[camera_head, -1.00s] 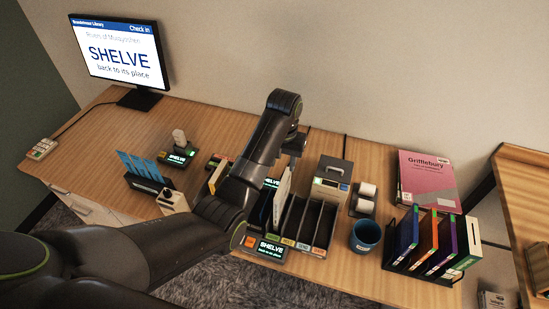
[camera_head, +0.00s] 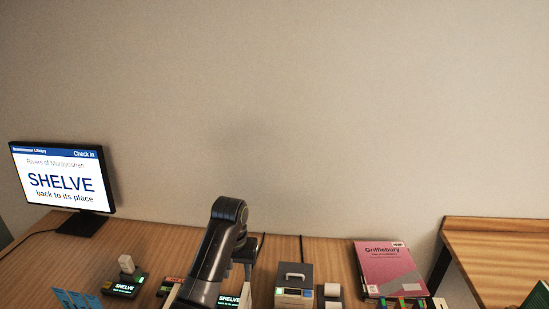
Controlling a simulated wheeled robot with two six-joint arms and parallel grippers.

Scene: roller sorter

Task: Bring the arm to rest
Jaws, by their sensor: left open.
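My left arm rises from the bottom edge, dark and bent, in the head view. My left gripper (camera_head: 246,252) hangs below the wrist, over the desk's back part near the wall. It is small and partly behind the arm; its jaws are open, and I see nothing held in it. A lit SHELVE display (camera_head: 229,301) shows at the bottom, beside the arm. My right gripper is not in the picture.
The monitor (camera_head: 62,183) reading SHELVE stands at left. A scanner (camera_head: 126,275), a grey box with a handle (camera_head: 295,283) and a pink Grifflebury book (camera_head: 388,268) are on the desk. A second wooden table (camera_head: 500,255) is at right. The wall above is bare.

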